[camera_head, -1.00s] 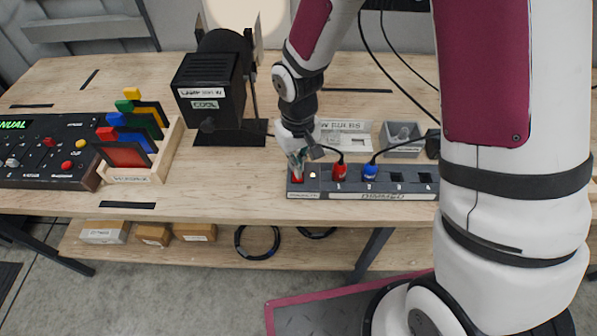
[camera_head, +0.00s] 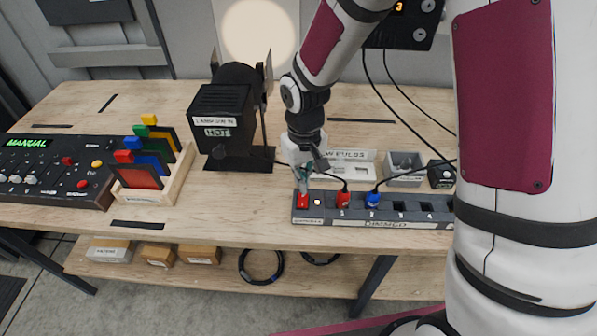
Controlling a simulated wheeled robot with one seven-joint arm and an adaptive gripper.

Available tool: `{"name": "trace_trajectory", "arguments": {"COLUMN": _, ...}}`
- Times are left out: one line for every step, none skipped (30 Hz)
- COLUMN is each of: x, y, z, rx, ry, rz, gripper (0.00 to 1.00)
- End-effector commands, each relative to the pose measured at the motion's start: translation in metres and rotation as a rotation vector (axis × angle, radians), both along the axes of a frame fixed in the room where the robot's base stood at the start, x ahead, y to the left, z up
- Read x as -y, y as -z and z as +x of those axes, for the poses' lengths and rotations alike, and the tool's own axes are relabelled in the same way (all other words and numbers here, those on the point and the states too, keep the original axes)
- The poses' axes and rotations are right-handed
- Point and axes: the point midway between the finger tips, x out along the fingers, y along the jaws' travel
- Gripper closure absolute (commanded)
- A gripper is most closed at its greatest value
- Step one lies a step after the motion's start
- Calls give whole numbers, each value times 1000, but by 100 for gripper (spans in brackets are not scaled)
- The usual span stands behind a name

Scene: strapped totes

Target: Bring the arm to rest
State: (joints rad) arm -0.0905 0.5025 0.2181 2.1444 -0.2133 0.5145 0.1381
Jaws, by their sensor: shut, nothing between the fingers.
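My gripper (camera_head: 304,186) is at the left end of the dimmer power strip (camera_head: 375,222), just above its red switch (camera_head: 302,201). The fingers look shut and hold nothing. I cannot tell from this view whether the fingertips touch the switch. A small light (camera_head: 317,202) glows on the strip beside the switch. My arm comes down from the upper right and hides the strip's right end.
A black lamp (camera_head: 225,120) labelled HOT stands left of my arm. A rack of coloured filters (camera_head: 165,180) and a control console (camera_head: 55,170) reading MANUAL stand further left. A red plug (camera_head: 343,199), a blue plug (camera_head: 373,200) and a grey bin (camera_head: 404,168) are right of my gripper.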

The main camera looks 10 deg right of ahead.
Motion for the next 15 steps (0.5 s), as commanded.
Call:
{"name": "trace_trajectory", "arguments": {"x": 0, "y": 0, "z": 0, "rx": 0, "ry": 0, "rz": 0, "gripper": 100}}
{"name": "trace_trajectory", "arguments": {"x": 0, "y": 0, "z": 0, "rx": 0, "ry": 0, "rz": 0, "gripper": 100}}
{"name": "trace_trajectory", "arguments": {"x": 0, "y": 0, "z": 0, "rx": 0, "ry": 0, "rz": 0, "gripper": 100}}
{"name": "trace_trajectory", "arguments": {"x": 0, "y": 0, "z": 0, "rx": 0, "ry": 0, "rz": 0, "gripper": 100}}
{"name": "trace_trajectory", "arguments": {"x": 0, "y": -1, "z": 0, "rx": 1, "ry": 0, "rz": -1, "gripper": 100}}
{"name": "trace_trajectory", "arguments": {"x": 1, "y": -3, "z": 0, "rx": 4, "ry": 2, "rz": -1, "gripper": 100}}
{"name": "trace_trajectory", "arguments": {"x": 2, "y": -5, "z": 1, "rx": 8, "ry": 4, "rz": -2, "gripper": 100}}
{"name": "trace_trajectory", "arguments": {"x": 4, "y": -9, "z": 1, "rx": 14, "ry": 6, "rz": -3, "gripper": 100}}
{"name": "trace_trajectory", "arguments": {"x": 7, "y": -16, "z": 2, "rx": 24, "ry": 12, "rz": -5, "gripper": 100}}
{"name": "trace_trajectory", "arguments": {"x": 10, "y": -24, "z": 2, "rx": 34, "ry": 17, "rz": -7, "gripper": 100}}
{"name": "trace_trajectory", "arguments": {"x": 13, "y": -32, "z": 3, "rx": 45, "ry": 24, "rz": -11, "gripper": 100}}
{"name": "trace_trajectory", "arguments": {"x": 18, "y": -44, "z": 3, "rx": 62, "ry": 33, "rz": -15, "gripper": 100}}
{"name": "trace_trajectory", "arguments": {"x": 23, "y": -54, "z": 2, "rx": 76, "ry": 40, "rz": -18, "gripper": 100}}
{"name": "trace_trajectory", "arguments": {"x": 27, "y": -65, "z": 1, "rx": 91, "ry": 49, "rz": -21, "gripper": 100}}
{"name": "trace_trajectory", "arguments": {"x": 33, "y": -79, "z": -1, "rx": 110, "ry": 62, "rz": -24, "gripper": 100}}
